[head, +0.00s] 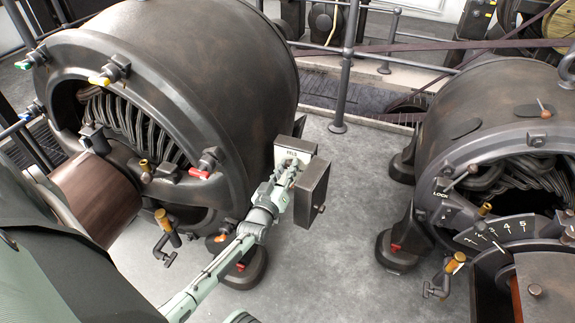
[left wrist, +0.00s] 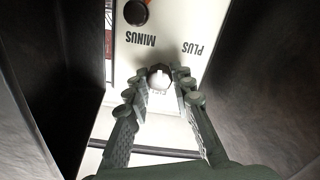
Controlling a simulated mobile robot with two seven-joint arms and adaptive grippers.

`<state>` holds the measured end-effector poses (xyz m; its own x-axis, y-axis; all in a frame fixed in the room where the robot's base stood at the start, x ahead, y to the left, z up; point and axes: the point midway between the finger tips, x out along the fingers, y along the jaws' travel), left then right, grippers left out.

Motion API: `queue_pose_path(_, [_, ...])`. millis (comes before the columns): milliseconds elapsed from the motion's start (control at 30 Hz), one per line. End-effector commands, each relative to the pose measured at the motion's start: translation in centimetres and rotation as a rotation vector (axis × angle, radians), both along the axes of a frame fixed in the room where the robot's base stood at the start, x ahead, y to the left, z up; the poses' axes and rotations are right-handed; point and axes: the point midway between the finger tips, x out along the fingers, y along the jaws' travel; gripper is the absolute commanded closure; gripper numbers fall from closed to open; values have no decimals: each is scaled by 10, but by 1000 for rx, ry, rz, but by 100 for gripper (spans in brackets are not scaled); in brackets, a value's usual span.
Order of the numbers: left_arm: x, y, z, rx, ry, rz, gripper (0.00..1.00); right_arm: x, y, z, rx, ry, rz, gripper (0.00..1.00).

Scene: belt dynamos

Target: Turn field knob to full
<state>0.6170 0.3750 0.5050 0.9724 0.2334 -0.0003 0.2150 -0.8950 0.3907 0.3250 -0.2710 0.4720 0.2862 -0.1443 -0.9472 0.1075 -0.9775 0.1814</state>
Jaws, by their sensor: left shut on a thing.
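The field knob (left wrist: 158,77) is a small round knob with a pale mark, on a white panel (left wrist: 205,30) lettered MINUS and PLUS in the left wrist view. My left gripper (left wrist: 160,85) is shut on the knob, with one fingertip at each side of it. In the head view my left gripper (head: 287,172) reaches into an open dark box (head: 312,187) beside the left dynamo, in front of the white panel (head: 287,153). The fingers hide the knob there. My right gripper is not in view.
A large dark dynamo (head: 200,65) stands just left of the box. A second dynamo (head: 490,110) with a numbered scale (head: 500,232) stands at the right. Bare grey floor (head: 335,250) lies between them. A railing post (head: 347,65) stands behind. A dark round button (left wrist: 136,12) sits above MINUS.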

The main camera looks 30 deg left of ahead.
Motion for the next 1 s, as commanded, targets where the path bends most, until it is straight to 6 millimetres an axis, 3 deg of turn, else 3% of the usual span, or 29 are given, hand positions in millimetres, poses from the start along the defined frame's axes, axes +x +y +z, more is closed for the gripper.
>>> queue_pose_path(400, [0, -1, -1, 168, 43, 0, 100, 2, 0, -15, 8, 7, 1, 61])
queue_pose_path(933, [0, 0, -1, 187, 46, 0, 100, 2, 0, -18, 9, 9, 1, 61])
queue_pose_path(967, [0, 0, -1, 187, 46, 0, 73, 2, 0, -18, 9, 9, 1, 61])
queue_pose_path(1000, [0, 0, -1, 187, 46, 0, 68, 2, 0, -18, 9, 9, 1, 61])
